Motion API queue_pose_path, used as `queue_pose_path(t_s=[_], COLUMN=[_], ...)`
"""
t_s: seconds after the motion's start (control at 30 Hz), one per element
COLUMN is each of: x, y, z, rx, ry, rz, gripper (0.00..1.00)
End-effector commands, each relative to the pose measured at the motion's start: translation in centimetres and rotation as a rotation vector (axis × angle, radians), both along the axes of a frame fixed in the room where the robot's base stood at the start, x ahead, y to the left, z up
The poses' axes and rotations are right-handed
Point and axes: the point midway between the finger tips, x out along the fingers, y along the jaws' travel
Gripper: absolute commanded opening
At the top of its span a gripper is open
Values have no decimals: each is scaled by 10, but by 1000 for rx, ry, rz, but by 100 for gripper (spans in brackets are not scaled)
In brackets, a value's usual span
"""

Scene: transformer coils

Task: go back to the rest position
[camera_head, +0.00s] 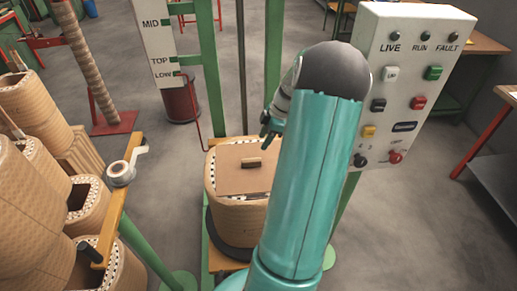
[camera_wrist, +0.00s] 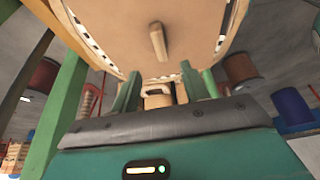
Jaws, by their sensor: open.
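My teal arm rises in the middle of the head view, and my gripper (camera_head: 270,127) shows partly at its left side; the arm hides the rest. In the wrist view the two green fingers of my gripper (camera_wrist: 160,88) stand apart with nothing held between them. A wrapped tan coil (camera_head: 238,212) stands in front of me in the head view, partly behind my arm. A flat brown board with a small handle (camera_head: 251,163) lies on top of it. The wrist view also shows the board with its handle (camera_wrist: 158,40), beyond the fingers and apart from them.
A control panel (camera_head: 412,80) with LIVE, RUN and FAULT lamps stands close to the right of my arm. A white MID/TOP/LOW scale (camera_head: 155,45) and green posts (camera_head: 209,70) stand behind the coil. Several tan coils (camera_head: 40,190) crowd the left. Open floor (camera_head: 440,235) lies at right.

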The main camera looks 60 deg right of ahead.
Motion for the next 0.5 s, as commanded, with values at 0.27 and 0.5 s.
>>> queue_pose_path(t_s=[0.27,0.5], x=[-8,-8], y=[-7,-7], z=[25,26], rx=[0,0], ry=[0,0], rz=[0,0], gripper=[45,45])
